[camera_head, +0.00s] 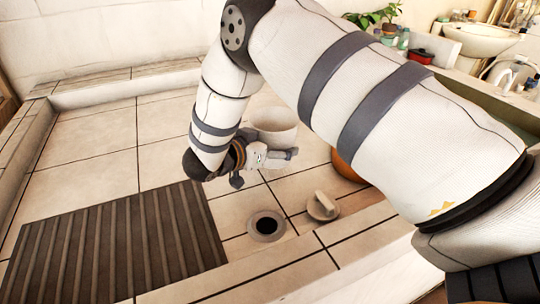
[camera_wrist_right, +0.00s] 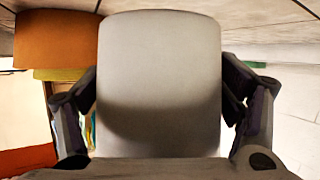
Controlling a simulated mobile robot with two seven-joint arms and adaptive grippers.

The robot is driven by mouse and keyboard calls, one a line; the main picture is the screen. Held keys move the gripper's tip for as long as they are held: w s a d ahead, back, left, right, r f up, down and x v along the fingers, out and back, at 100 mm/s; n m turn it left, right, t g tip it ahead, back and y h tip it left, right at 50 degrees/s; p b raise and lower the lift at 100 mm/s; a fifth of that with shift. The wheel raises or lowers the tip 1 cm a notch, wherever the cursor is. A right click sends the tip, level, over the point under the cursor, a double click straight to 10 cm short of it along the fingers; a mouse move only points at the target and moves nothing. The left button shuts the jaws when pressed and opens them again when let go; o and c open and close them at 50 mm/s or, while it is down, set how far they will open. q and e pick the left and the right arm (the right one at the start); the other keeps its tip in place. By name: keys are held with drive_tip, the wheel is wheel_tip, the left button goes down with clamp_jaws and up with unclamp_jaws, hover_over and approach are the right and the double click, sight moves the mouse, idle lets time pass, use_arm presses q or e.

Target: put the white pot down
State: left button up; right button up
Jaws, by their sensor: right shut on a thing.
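The white pot (camera_head: 275,127) is a plain, pale, round vessel over the tiled basin floor, near the middle of the head view. My right gripper (camera_head: 279,155) is at its near side, with the wrist tilted down toward it. In the right wrist view the pot (camera_wrist_right: 160,60) fills the middle, with one dark finger against each side. The right gripper (camera_wrist_right: 160,100) is shut on it. I cannot tell whether the pot's base touches the tiles. My left gripper is in neither view.
A dark slatted mat (camera_head: 120,250) lies at left. A round drain hole (camera_head: 266,226) and a pale lid-like piece with a handle (camera_head: 322,207) are in front. An orange pot (camera_head: 347,167) is partly hidden by my arm. Tiles at back left are clear.

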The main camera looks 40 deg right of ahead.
drive_tip(key=shift+w+d+f, duration=0.15)
drive_tip(key=shift+f, duration=0.1)
drive_tip(key=shift+w+d+f+b, duration=0.1)
drive_tip(key=shift+w+f+b, duration=0.1)
drive_tip(key=shift+f, duration=0.7)
drive_tip(key=shift+w+d+f+b, duration=0.1)
drive_tip(key=shift+f+b, duration=0.05)
drive_tip(key=shift+f, duration=0.7)
drive_tip(key=shift+f, duration=0.1)
drive_tip(key=shift+f, duration=0.15)
drive_tip(key=o, duration=1.2)
drive_tip(key=shift+a+r, duration=0.2)
drive_tip(key=shift+r, duration=0.2)
drive_tip(key=v, duration=1.1)
drive_tip(key=shift+s+a+r, duration=0.1)
drive_tip(key=shift+s+a, duration=0.1)
drive_tip(key=shift+a, duration=0.05)
